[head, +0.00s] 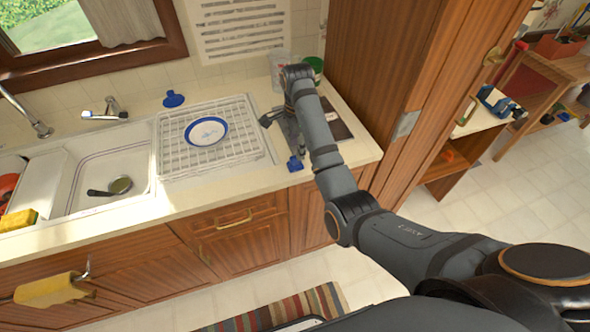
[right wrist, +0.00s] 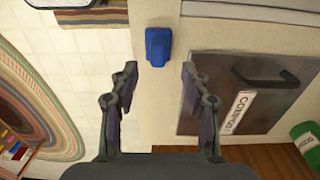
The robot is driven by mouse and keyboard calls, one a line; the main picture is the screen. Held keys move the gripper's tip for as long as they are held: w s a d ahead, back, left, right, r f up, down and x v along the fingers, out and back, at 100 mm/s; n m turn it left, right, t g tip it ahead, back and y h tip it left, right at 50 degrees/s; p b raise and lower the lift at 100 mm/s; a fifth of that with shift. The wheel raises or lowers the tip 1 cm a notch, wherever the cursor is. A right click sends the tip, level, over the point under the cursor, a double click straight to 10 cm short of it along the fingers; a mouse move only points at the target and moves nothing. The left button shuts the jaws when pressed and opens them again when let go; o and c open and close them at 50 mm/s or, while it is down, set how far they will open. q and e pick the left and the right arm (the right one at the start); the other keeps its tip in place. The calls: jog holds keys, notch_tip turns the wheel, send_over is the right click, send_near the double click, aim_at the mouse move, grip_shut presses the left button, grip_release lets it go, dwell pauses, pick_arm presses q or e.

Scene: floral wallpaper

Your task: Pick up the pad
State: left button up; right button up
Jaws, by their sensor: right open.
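A small blue block-like object (head: 295,163), perhaps the pad, lies near the front edge of the counter. It also shows in the right wrist view (right wrist: 158,46), ahead of the fingertips and roughly centred between them. My right gripper (head: 284,132) is open and empty, reaching down over the counter just behind the blue object. Both of its fingers (right wrist: 159,72) show in the right wrist view, apart from the object. My left gripper is not in view.
A dark compost lid (right wrist: 222,105) with a black handle is set in the counter (head: 228,181) beside the gripper. A dish rack (head: 176,165) holds a plate (head: 206,131). A yellow sponge (head: 18,219) is by the sink (head: 130,152). A wooden cabinet (head: 385,65) stands right of the counter.

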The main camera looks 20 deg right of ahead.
aim_at(295, 157)
jog(key=f+b, duration=0.3)
jog(key=shift+s+a+f, duration=0.2)
jog(key=shift+a+f, duration=0.1)
jog(key=shift+a, duration=0.05)
jog(key=shift+w+f+p, duration=0.15)
jog(key=shift+f+p, duration=0.3)
jog(key=shift+f, duration=0.25)
jog(key=shift+c, duration=1.2)
grip_shut()
